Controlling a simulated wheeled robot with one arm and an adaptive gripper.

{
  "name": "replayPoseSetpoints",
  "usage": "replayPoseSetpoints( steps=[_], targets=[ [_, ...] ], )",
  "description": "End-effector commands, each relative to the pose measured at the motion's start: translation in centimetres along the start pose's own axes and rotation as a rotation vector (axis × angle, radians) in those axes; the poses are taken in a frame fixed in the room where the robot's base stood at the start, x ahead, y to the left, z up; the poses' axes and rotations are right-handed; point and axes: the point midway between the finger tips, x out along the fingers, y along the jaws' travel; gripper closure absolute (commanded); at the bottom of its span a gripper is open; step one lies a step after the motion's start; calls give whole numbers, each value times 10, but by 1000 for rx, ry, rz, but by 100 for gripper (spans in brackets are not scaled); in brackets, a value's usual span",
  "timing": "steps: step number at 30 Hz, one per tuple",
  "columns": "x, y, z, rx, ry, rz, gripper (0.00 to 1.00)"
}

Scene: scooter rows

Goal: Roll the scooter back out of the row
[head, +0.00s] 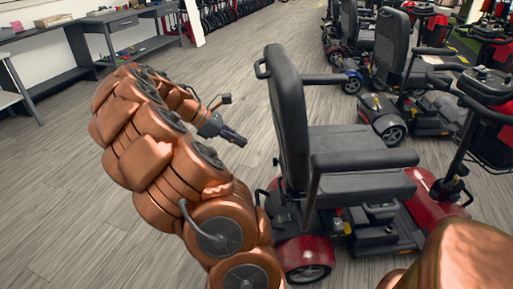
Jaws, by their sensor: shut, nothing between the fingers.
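A red mobility scooter (430,204) with a black padded seat (360,159) and tall backrest (286,115) stands upright on the floor at the middle right in the head view. My gripper (239,141) is shut and empty. It hangs in the air left of the backrest, apart from it in the picture. My arm hides the floor at the lower left of the scooter. Another copper-coloured part of mine covers its lower right.
Several other scooters (390,131) stand in a row behind and to the right. Grey workbenches (70,77) line the wall at the upper left. The wood-look floor (70,190) is clear to the left and behind my arm.

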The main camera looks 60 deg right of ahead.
Motion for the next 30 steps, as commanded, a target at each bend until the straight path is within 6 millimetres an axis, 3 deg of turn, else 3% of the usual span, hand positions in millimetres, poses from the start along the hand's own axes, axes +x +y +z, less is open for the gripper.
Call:
replayPoseSetpoints(
  steps=[17, 21, 30],
  targets=[
    [97, -2, 0, 6, 0, -3, 100],
    [108, -2, 17, 8, -1, -2, 100],
    [117, -1, 30, 3, 0, -1, 100]
  ],
)
